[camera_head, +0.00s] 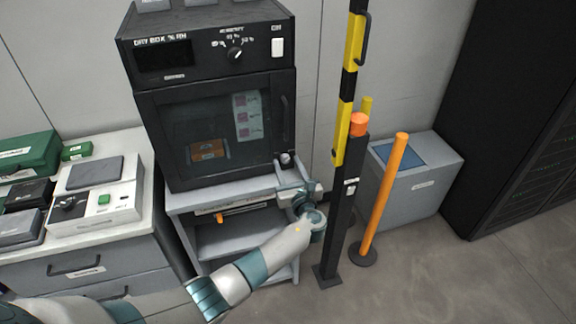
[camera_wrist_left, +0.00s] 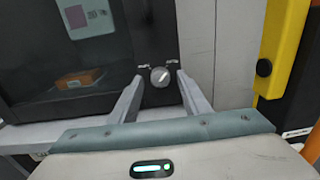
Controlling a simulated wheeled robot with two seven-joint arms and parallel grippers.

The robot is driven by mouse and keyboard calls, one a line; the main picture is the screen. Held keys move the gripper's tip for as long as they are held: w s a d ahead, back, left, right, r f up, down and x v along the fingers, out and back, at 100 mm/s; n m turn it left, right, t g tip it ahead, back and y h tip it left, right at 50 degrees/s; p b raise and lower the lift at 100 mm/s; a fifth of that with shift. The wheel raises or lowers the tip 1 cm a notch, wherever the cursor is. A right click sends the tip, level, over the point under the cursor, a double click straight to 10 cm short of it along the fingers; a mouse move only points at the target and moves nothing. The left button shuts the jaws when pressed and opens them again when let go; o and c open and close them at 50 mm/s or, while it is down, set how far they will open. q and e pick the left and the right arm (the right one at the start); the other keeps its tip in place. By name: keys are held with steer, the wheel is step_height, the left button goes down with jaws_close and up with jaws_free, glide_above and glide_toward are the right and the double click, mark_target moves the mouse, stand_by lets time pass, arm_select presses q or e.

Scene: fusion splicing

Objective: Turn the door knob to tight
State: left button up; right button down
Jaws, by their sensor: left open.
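The dry box (camera_head: 212,95) is a black cabinet on a grey stand, with a dark glass door that looks closed. The door knob (camera_head: 286,158) is a small round silver knob at the door's lower right corner. In the left wrist view the knob (camera_wrist_left: 160,76) shows a pale pointer tilted up to the right, with small markings on both sides. My left gripper (camera_head: 284,172) is open just in front of the knob. Its two fingers (camera_wrist_left: 158,92) stand left and right of the knob, apart from it. My right gripper is not in view.
A black post with an orange top (camera_head: 358,125) and a yellow-black barrier arm (camera_head: 352,70) stand close to the right of my left gripper. An orange pole (camera_head: 385,190) is further right.

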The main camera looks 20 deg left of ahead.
arm_select(q)
steer(key=c, duration=1)
steer(key=shift+c, duration=0.2)
